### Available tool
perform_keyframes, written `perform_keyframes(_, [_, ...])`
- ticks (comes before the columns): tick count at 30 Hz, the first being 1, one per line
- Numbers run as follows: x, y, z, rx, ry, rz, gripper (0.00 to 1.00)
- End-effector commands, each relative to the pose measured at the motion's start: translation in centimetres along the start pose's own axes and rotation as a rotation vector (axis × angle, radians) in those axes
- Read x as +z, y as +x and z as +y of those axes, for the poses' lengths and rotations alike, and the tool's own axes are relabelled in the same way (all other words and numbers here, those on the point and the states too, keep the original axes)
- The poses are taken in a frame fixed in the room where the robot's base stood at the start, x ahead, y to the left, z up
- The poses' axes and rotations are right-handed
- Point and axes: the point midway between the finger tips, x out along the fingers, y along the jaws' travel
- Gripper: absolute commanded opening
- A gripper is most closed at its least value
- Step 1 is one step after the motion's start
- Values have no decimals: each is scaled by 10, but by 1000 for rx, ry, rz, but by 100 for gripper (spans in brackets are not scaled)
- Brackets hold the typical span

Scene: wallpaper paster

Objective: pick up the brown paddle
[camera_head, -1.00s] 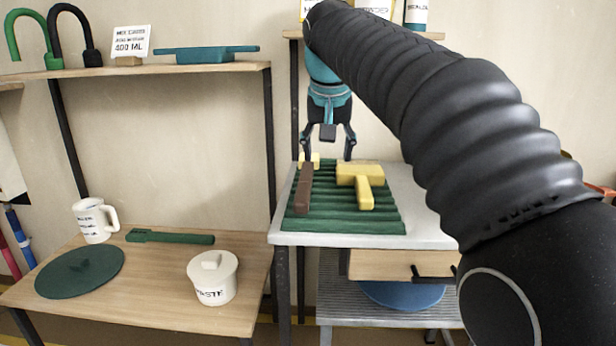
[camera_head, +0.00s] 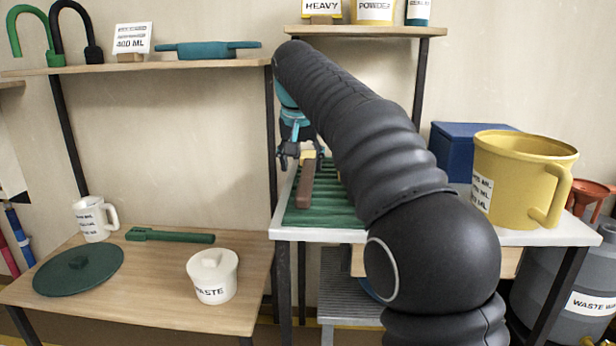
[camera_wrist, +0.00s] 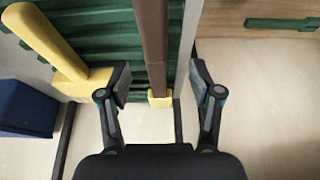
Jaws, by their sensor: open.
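The brown paddle (camera_head: 304,186) lies lengthwise on the green ridged mat (camera_head: 322,214) on the white-topped table. In the wrist view the brown paddle (camera_wrist: 152,40) is a long straight bar. A small yellow piece (camera_wrist: 160,98) shows at its near end; I cannot tell whether it is part of the paddle. My gripper (camera_head: 299,157) is open above the far end of the paddle. In the wrist view my gripper (camera_wrist: 161,80) has one finger on each side of the paddle's line, with nothing held. My arm hides the right part of the mat.
A yellow handled tool (camera_wrist: 48,42) lies beside the paddle on the mat. A blue box (camera_head: 462,145) and a yellow jug (camera_head: 520,175) stand on the table's right. The lower left shelf holds a mug (camera_head: 95,218), a white pot (camera_head: 212,275) and a green disc (camera_head: 78,270).

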Motion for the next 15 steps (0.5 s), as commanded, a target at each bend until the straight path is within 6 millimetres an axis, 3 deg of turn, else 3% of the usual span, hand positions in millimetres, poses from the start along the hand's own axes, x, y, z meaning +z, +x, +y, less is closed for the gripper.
perform_keyframes(7, [1, 14, 2, 0, 0, -1, 65])
perform_keyframes(15, [1, 50, 7, 0, 0, -1, 65])
